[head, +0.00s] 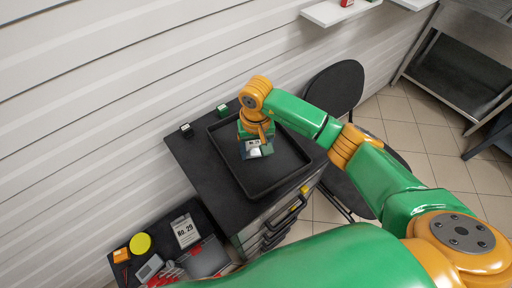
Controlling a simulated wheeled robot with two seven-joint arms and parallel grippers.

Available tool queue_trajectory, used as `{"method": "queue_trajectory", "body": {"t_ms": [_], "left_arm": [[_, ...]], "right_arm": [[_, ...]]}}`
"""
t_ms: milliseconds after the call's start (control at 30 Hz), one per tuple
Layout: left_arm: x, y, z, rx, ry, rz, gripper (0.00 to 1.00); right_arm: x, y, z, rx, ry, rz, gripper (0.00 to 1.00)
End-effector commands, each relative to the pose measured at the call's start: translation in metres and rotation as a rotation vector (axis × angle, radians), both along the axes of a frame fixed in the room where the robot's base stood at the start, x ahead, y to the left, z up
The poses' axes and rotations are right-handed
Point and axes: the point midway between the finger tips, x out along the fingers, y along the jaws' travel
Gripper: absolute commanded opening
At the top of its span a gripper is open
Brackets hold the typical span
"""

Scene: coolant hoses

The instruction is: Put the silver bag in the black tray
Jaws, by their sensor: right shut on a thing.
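The black tray (281,178) lies on top of a dark cabinet against the wall. My right arm reaches in from the lower right, and my right gripper (257,143) is over the tray's upper left part. It is shut on the silver bag (253,148), a small silvery thing that shows just below the fingers. The bag is within the tray's outline; I cannot tell whether it touches the tray floor. The gripper hides part of the bag. My left gripper is not in view.
Two small dark items, one green (222,110) and one black (187,130), stand on the cabinet top (205,165) beside the tray. A black chair (337,88) stands right of the cabinet.

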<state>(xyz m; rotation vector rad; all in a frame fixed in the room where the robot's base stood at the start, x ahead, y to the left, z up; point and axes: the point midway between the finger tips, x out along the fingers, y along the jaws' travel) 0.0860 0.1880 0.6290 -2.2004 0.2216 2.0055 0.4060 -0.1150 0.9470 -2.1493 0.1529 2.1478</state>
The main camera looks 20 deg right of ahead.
Motion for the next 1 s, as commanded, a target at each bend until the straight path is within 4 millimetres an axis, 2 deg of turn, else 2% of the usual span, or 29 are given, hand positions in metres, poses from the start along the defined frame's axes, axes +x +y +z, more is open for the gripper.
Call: {"method": "queue_trajectory", "body": {"t_ms": [133,167,233,267,567,633,867,1000], "left_arm": [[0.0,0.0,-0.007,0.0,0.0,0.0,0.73],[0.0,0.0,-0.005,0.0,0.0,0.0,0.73],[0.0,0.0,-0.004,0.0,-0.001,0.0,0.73],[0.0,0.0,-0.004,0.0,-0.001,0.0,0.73],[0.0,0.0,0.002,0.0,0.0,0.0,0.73],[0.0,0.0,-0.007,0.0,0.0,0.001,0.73],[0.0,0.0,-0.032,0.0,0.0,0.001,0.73],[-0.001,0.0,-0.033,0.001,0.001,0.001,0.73]], "right_arm": [[0.0,0.0,-0.005,0.001,0.0,0.0,0.17],[0.0,0.0,-0.003,0.001,0.0,-0.001,0.79],[0.0,0.0,-0.003,0.001,0.0,-0.001,0.97],[0.0,0.0,-0.003,0.001,0.0,-0.001,1.0],[0.0,0.0,0.004,0.001,-0.001,0.0,1.0],[0.002,0.0,0.011,0.001,-0.005,0.0,1.0],[0.001,0.0,0.072,0.001,-0.009,0.001,1.0],[0.001,0.0,0.106,-0.001,-0.005,-0.001,1.0]]}}
